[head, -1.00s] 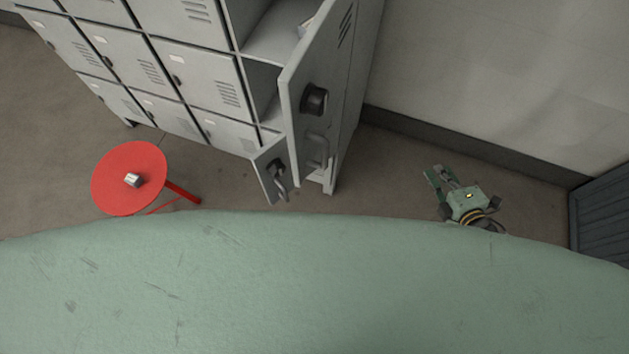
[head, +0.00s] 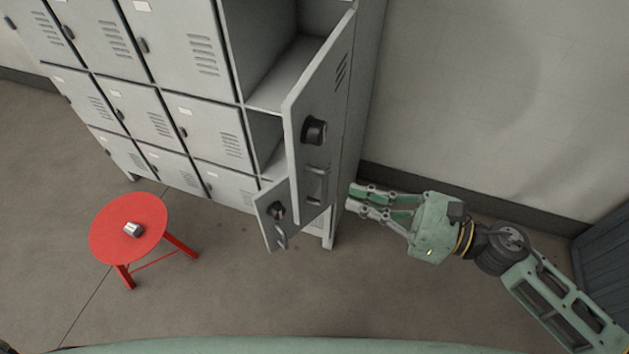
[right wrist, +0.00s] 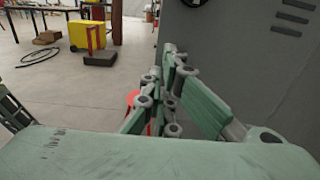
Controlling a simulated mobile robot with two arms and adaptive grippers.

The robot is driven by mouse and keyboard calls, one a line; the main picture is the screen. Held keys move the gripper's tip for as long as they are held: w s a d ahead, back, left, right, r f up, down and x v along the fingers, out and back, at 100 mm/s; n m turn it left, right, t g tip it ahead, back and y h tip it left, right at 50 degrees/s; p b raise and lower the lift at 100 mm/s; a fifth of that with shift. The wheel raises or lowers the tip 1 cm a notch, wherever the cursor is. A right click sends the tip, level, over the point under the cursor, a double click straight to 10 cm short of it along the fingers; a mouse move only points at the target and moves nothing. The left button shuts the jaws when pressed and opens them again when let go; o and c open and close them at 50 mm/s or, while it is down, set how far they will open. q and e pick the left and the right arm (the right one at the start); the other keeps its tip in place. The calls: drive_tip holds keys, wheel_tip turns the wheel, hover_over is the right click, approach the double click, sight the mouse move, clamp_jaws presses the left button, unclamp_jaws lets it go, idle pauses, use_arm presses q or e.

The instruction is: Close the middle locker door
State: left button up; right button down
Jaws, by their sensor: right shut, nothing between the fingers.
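Grey lockers (head: 213,130) stand at the upper middle of the head view. In their right-hand column, a large upper door (head: 330,110) stands open towards me, with a black lock and a handle. Below it, partly hidden behind it, a lower door (head: 268,220) is also open; it appears to be the middle-row door. The middle-row compartment (head: 262,140) is open. My right gripper (head: 352,199) is shut and empty, just right of the open doors; contact does not show. Its fingers also show in the right wrist view (right wrist: 168,78), beside a grey vented panel (right wrist: 265,65). My left gripper is not in view.
A red stool (head: 105,240) with a small metallic object (head: 132,229) on it stands left of the open doors. A plain wall (head: 480,100) is behind my right arm. The floor (head: 230,290) in front is clear.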

sight(299, 183)
drive_tip(key=p+x, duration=0.3)
drive_tip(key=x, duration=0.5)
drive_tip(key=shift+r, duration=0.1)
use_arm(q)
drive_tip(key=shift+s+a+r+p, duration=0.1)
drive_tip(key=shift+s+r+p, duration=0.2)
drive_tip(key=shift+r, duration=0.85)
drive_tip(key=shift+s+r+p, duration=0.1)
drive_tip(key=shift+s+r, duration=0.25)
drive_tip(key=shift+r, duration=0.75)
use_arm(e)
drive_tip(key=shift+w+a, duration=0.2)
drive_tip(key=shift+a, duration=0.25)
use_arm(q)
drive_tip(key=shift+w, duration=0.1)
use_arm(e)
drive_tip(key=shift+a, duration=0.1)
